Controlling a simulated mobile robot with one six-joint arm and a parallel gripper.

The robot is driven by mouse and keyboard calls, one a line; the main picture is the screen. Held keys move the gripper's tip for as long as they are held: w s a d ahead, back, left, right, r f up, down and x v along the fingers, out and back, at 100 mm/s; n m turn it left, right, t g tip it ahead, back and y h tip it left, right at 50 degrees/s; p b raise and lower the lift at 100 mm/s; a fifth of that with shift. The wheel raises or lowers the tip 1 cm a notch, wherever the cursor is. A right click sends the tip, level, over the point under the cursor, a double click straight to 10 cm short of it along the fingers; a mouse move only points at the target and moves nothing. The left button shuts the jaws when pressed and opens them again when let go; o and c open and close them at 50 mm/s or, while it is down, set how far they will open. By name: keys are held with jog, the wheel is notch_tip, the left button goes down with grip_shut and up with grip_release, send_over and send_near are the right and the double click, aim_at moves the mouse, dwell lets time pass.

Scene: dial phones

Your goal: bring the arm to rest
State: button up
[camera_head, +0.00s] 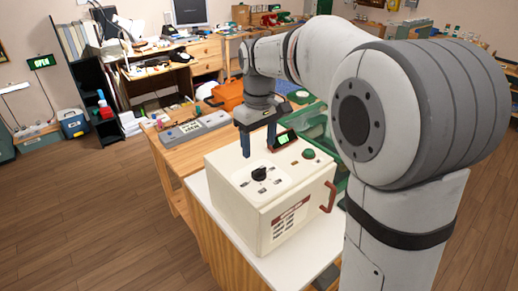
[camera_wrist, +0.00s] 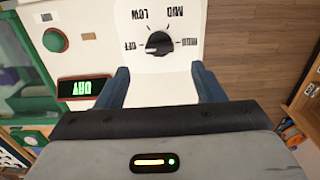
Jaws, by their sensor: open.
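My gripper (camera_head: 258,139) is above the white box-shaped machine, fingers pointing down, spread apart with nothing between them. In the wrist view my gripper (camera_wrist: 160,82) also shows both blue-grey fingers apart. The machine (camera_head: 225,165) has a black dial (camera_head: 259,173) on its top panel, just in front of the fingers and apart from them. In the wrist view the dial (camera_wrist: 159,43) sits among the labels OFF, LOW and MID, upside down. My arm reaches in from the right of the head view.
The machine has a small green-lit display (camera_head: 285,139), a green button (camera_head: 308,153) and a red handle (camera_head: 328,197). It stands on a white-topped table (camera_head: 316,245). Behind are a grey control strip (camera_head: 195,128) on a wooden bench and an orange case (camera_head: 227,94). Wooden floor is clear at left.

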jog(key=s+d+f+m+t, duration=0.1)
jog(key=s+d+m, duration=0.1)
jog(key=s, duration=0.5)
jog(key=s+d+f+m+t, duration=0.1)
jog(key=s+d+f+m, duration=0.1)
jog(key=s+d, duration=0.2)
jog(key=s+d+f+m+t, duration=0.1)
jog(key=s+d+f+m, duration=0.1)
jog(key=s, duration=0.8)
jog(key=shift+d+m, duration=0.5)
jog(key=shift+d, duration=0.5)
jog(key=shift+f, duration=0.1)
